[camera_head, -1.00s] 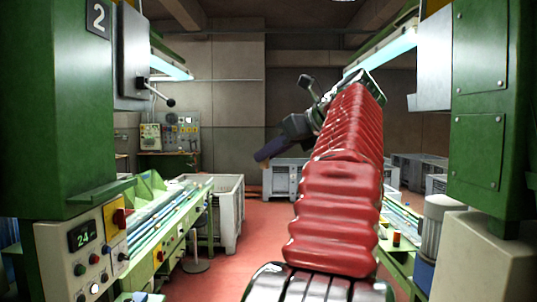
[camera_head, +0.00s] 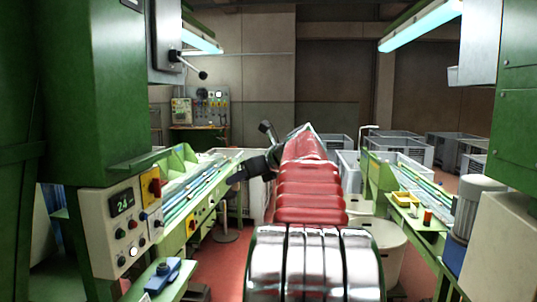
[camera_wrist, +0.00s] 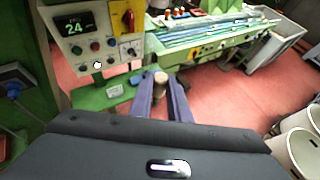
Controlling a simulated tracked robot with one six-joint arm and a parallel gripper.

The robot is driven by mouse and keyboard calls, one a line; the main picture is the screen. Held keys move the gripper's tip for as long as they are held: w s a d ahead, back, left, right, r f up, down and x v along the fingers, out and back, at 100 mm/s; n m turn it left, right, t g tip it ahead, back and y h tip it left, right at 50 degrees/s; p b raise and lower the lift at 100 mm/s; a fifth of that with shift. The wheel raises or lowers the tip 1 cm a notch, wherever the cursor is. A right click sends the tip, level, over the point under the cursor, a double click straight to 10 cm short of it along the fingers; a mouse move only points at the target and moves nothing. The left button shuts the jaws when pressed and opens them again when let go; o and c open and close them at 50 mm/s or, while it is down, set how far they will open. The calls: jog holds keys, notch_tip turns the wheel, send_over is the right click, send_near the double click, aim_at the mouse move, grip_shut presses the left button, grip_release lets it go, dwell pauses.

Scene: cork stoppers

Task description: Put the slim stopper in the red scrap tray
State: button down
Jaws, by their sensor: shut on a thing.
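My gripper (camera_wrist: 160,92) is in the wrist view, its two purple fingers shut on a light brown cork stopper (camera_wrist: 160,77). Only the stopper's top end shows between the fingertips; I cannot tell its full length. The green bench end and red floor lie beyond it. In the head view my gripper (camera_head: 239,176) is small and partly dark, to the left of my red-sleeved arm, and the stopper cannot be made out there.
A control panel (camera_head: 122,225) stands at the left, with a green ledge holding a blue device (camera_head: 165,270) below it. At right are a bench with a yellow tray (camera_head: 404,199), an orange-red object (camera_head: 427,216) and a motor (camera_head: 480,205). Red floor lies between.

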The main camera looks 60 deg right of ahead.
jog(key=w+a+f+n+y, duration=0.1)
jog(key=w+a+f, duration=0.5)
jog(key=a+f, duration=0.45)
jog(key=w+a+f+n+y, duration=0.1)
jog(key=w+a+f, duration=0.5)
jog(key=a+f, duration=0.4)
jog(key=s+a+f+n+y, duration=0.1)
jog(key=a+f, duration=0.7)
jog(key=a, duration=0.5)
jog(key=s+a+f+n+y, duration=0.1)
jog(key=a+f+y, duration=0.1)
jog(key=a+f, duration=0.6)
jog(key=a, duration=0.6)
jog(key=shift+s+f+n+g, duration=0.15)
jog(key=shift+s+n+g, duration=0.15)
jog(key=shift+s+n, duration=0.1)
